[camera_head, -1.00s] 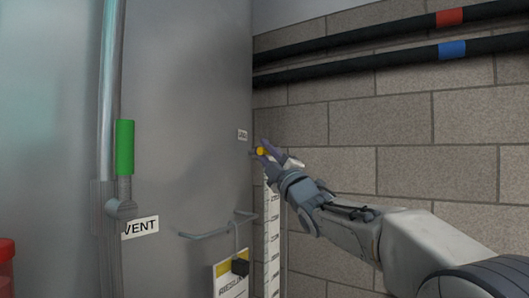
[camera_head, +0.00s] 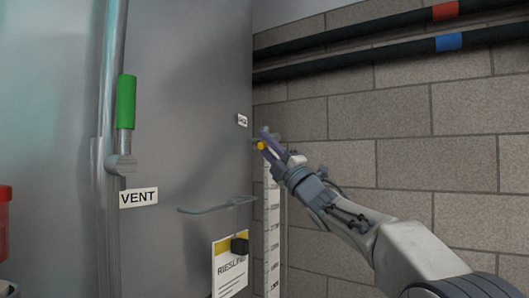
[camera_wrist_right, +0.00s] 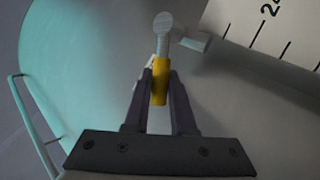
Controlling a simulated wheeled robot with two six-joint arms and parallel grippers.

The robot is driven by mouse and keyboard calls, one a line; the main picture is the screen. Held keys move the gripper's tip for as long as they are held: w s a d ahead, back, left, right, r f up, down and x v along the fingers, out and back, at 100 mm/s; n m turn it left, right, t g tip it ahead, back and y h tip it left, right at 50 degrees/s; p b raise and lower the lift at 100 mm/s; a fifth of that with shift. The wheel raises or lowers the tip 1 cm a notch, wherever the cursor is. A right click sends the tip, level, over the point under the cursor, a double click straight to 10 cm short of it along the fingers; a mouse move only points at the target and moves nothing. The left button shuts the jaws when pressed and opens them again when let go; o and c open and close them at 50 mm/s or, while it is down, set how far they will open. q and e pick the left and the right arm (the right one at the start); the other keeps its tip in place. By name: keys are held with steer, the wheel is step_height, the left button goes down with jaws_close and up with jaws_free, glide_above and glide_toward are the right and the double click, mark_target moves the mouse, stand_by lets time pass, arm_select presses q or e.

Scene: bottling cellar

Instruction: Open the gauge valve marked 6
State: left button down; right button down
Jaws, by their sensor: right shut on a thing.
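A small valve with a yellow handle (camera_head: 261,146) sits by the top of the white gauge scale (camera_head: 272,215), at the tank's right edge. My right gripper (camera_head: 266,142) is at this handle. In the right wrist view the yellow handle (camera_wrist_right: 159,82) stands between the two dark fingers of the right gripper (camera_wrist_right: 160,84), which are shut on it. A grey metal stem with a round end extends past the handle. A small white label (camera_head: 242,120) is on the tank above the valve; its text is too small to read. My left gripper is not in view.
A green-handled lever (camera_head: 126,102) on a vertical pipe stands at left above a VENT label (camera_head: 139,197). A bracket rail (camera_head: 215,206) juts from the tank above a hanging Riesling card (camera_head: 229,268). Two dark pipes (camera_head: 390,55) run along the brick wall.

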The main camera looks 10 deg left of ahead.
steer(key=n+g, duration=0.1)
steer(key=f+n+y, duration=0.1)
steer(key=shift+w+f+n+g, duration=0.1)
steer(key=shift+w+n+g, duration=0.15)
steer(key=shift+n+g, duration=0.15)
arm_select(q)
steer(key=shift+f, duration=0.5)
arm_select(e)
steer(key=shift+w+d+f+n+g+y, duration=0.1)
steer(key=shift+f+n+g+y, duration=0.05)
steer(key=shift+n+g+y, duration=0.7)
steer(key=shift+w+d+f+n+g+y, duration=0.15)
steer(key=shift+n+g+y, duration=0.2)
steer(key=shift+n+g, duration=0.5)
steer(key=shift+a+n, duration=0.1)
steer(key=shift+n, duration=0.3)
steer(key=c, duration=0.8)
jaws_free()
steer(key=shift+o, duration=0.2)
